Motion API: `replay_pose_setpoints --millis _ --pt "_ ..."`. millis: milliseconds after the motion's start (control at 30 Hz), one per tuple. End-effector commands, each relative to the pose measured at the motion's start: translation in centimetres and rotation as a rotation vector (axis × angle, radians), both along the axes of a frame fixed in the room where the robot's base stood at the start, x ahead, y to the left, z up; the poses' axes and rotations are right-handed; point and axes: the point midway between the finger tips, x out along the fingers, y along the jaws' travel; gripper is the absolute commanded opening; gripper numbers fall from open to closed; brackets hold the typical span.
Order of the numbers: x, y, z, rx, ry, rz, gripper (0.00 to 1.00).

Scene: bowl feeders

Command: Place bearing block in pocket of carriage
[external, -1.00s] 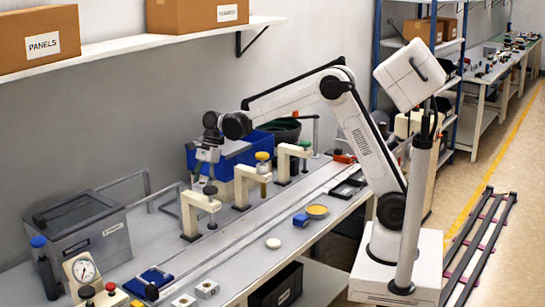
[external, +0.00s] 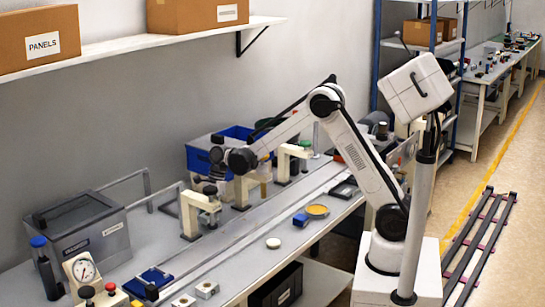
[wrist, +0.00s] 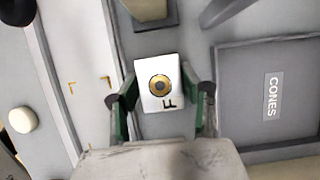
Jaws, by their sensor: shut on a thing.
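In the wrist view a white block (wrist: 158,84) with a brass ring around a dark centre and a black letter F sits between the green-padded fingers of my gripper (wrist: 161,98). I take it to be the bearing block; my gripper is shut on it. In the external view my gripper (external: 215,174) hangs over the back of the bench, by the nearest cream clamp arch (external: 189,212); the held block cannot be made out there. I cannot tell which thing is the carriage, and no pocket shows clearly.
Several cream arches stand along the long rail (external: 240,236). A grey lidded box (external: 90,235) and a dial gauge (external: 84,268) are at left. Two pale blocks (external: 207,289) lie at the front edge. The wrist view shows a grey CONES bin (wrist: 228,92) and yellow corner marks (wrist: 72,84).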

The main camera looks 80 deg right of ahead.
Motion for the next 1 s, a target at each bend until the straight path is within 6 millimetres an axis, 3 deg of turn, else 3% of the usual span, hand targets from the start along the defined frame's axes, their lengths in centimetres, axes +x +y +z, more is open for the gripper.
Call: replay_pose_setpoints --millis 167,567,600,700,1000 --pt "0.0 0.0 -2.3 0.0 0.0 0.0 0.05" --pt "0.0 0.0 -2.9 0.0 0.0 0.0 0.05" --pt "0.0 0.0 -2.8 0.0 0.0 0.0 0.45" --pt "0.0 0.0 -2.7 0.0 0.0 0.0 0.58" --pt "0.0 0.0 -2.6 0.0 0.0 0.0 0.59"
